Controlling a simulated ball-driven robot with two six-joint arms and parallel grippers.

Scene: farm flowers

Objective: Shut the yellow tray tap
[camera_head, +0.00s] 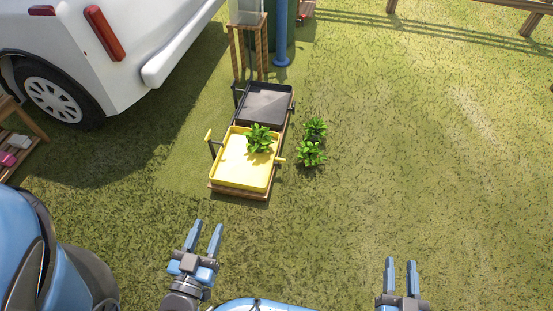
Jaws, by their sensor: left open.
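The yellow tray (236,177) sits on a low wooden stand ahead of me, left of the picture's middle, with a leafy green plant (259,139) in it. A yellow lever (208,135) stands on a dark upright at the tray's left side. A second yellow piece (279,160) sticks out at its right side. I cannot tell which of these is the tap's handle, or how the tap is set. My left gripper (208,224) is open and empty, nearer to me than the tray and apart from it. My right gripper (400,262) is open and empty over the grass at the lower right.
A dark tray (266,104) stands just behind the yellow one. Two green plants (312,153) are on the grass to the right. A white vehicle (120,60) is at the upper left, and a wooden shelf (22,120) at the left edge. The grass on the right is clear.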

